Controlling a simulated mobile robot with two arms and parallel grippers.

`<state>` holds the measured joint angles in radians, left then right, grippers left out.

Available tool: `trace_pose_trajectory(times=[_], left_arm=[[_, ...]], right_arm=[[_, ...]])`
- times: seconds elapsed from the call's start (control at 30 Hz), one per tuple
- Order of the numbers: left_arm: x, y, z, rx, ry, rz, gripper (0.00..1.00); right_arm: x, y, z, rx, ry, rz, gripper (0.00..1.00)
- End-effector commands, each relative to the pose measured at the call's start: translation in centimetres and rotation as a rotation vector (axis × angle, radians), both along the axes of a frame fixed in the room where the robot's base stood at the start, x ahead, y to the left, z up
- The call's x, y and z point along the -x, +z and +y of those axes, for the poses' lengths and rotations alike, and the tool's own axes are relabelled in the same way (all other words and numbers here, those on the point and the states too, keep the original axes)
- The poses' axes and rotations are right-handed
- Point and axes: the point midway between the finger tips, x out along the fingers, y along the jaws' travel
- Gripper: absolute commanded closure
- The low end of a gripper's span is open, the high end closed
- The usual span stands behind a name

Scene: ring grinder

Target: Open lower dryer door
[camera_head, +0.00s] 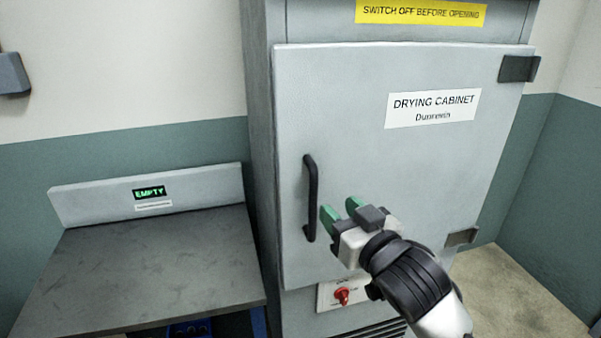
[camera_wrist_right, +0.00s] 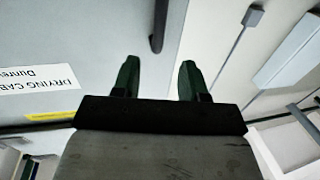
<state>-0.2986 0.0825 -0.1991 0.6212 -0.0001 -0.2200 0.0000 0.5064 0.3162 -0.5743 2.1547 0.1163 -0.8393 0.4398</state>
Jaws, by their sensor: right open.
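The grey drying cabinet door (camera_head: 400,180) is shut in the head view, with hinges on its right edge. Its black vertical handle (camera_head: 311,198) sits near the left edge. My right gripper (camera_head: 340,212) is open and empty, just right of the handle's lower half, with green fingers pointing left. In the right wrist view the two green fingers (camera_wrist_right: 157,78) are apart with nothing between them. The dark handle (camera_wrist_right: 159,25) shows beyond them in that view, apart from both fingers. My left gripper is in neither view.
A red switch (camera_head: 342,295) sits on the cabinet below the door. A grey bench (camera_head: 150,265) with an "EMPTY" display (camera_head: 149,192) stands left of the cabinet. A yellow warning label (camera_head: 420,11) is above the door. Bare floor (camera_head: 510,290) shows at right.

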Motion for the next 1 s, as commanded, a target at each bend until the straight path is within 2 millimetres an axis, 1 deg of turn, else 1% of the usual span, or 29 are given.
trace_pose_trajectory(times=[0.17, 0.27, 0.4, 0.5, 0.7, 1.0], left_arm=[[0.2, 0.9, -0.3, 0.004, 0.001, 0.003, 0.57], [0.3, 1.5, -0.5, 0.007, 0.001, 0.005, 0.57], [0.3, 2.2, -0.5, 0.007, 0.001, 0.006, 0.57], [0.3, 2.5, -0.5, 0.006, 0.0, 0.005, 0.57], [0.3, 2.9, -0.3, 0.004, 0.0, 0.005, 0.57], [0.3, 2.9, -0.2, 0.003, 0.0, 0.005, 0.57]], right_arm=[[-2.3, 0.2, 1.3, 0.0, -0.001, 0.002, 0.57], [-4.1, 0.2, 2.3, 0.0, -0.001, 0.002, 0.57], [-6.3, 0.2, 3.5, 0.001, -0.002, 0.003, 0.57], [-7.5, 0.1, 4.2, 0.001, -0.002, 0.003, 0.57], [-8.9, -0.1, 4.9, 0.002, -0.001, 0.001, 0.57], [-9.1, -0.2, 5.1, 0.0, -0.001, 0.001, 0.57]])
